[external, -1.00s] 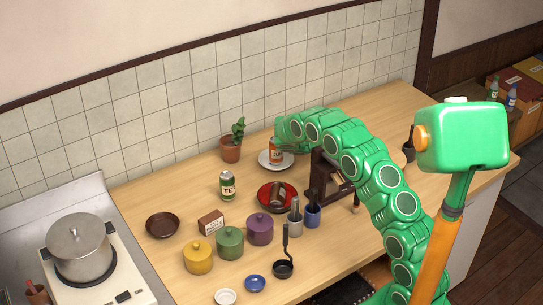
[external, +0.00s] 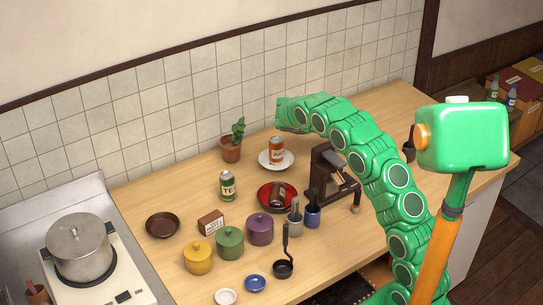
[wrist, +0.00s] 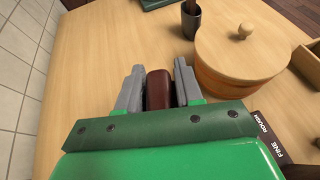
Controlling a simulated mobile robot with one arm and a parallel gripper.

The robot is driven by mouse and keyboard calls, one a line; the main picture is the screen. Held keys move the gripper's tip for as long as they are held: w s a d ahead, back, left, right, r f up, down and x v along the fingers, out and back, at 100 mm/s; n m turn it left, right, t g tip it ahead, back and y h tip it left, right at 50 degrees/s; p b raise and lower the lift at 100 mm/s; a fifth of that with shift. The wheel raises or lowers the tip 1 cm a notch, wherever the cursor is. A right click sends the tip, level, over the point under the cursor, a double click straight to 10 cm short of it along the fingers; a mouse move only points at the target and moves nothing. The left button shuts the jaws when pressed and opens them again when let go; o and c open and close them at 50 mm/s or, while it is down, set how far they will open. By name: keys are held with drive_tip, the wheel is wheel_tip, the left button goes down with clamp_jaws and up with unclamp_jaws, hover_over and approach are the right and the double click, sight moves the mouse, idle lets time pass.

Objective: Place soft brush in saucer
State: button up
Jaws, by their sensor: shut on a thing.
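My gripper (wrist: 158,75) is shut on a dark red-brown thing (wrist: 158,90), held between its two grey fingers above the counter. Only a blunt, block-like part shows, so I cannot tell whether it is the soft brush. In the external view my arm's end is high behind the plates, and the fingers are hidden. A small white dish (external: 225,297) and a small blue dish (external: 255,283) lie at the front.
A dark wooden stand (external: 322,170) is beside my arm.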

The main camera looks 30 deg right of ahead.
drive_tip(key=shift+r, duration=0.6)
drive_tip(key=w+a+r+n+t, duration=0.1)
drive_tip(key=w+a+n+t, duration=0.15)
drive_tip(key=a, duration=1.35)
drive_tip(key=w+a+r+n+t, duration=0.2)
drive_tip(key=a+n+t, duration=0.15)
drive_tip(key=a, duration=1.25)
drive_tip(key=s+a+r+n+t+y, duration=0.1)
drive_tip(key=s+a+n+t+y, duration=0.3)
drive_tip(key=a, duration=1.2)
drive_tip(key=s+a+n+t, duration=0.2)
drive_tip(key=s+a, duration=0.5)
drive_tip(key=a, duration=0.8)
drive_tip(key=w+a+f, duration=0.7)
drive_tip(key=w+f, duration=0.1)
drive_tip(key=w, duration=0.3)
drive_tip(key=shift+w+f, duration=0.25)
drive_tip(key=shift+f, duration=0.15)
drive_tip(key=shift+a+f, duration=0.1)
drive_tip(key=shift+a, duration=0.05)
